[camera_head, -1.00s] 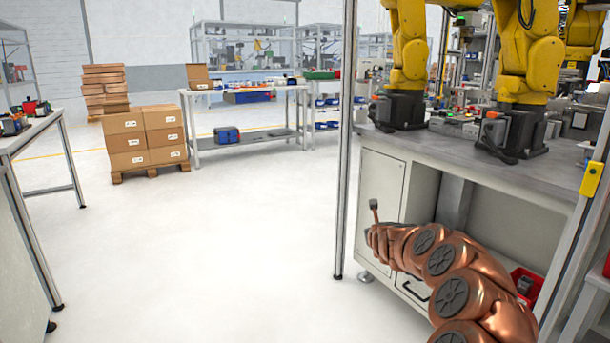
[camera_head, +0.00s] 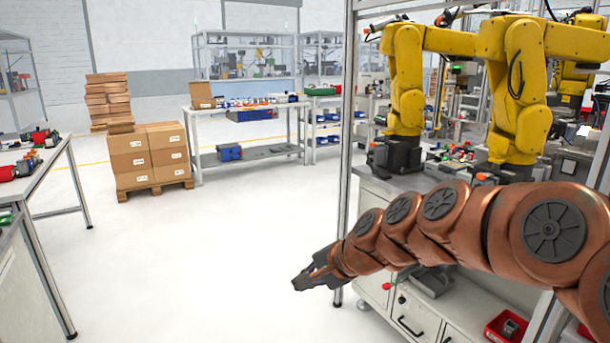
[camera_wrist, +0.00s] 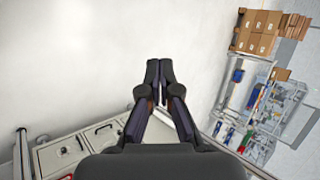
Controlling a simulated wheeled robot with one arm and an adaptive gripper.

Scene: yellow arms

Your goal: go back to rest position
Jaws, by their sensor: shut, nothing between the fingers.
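My gripper (camera_head: 299,282) is at the end of my copper-coloured arm, which reaches from the right edge of the head view toward the middle. It is over the white floor, left of the workcell's front post. In the wrist view my gripper (camera_wrist: 159,66) points up the picture, its dark fingertips together. Nothing is held, and bare floor lies beyond the tips.
The workcell cabinet (camera_head: 373,284) and its metal post (camera_head: 346,130) stand close to my arm. Yellow robot arms (camera_head: 405,90) stand on the cell's top. Boxes on a pallet (camera_head: 148,155), a workbench (camera_head: 200,130) and a left table (camera_head: 62,150) surround open floor (camera_head: 200,260).

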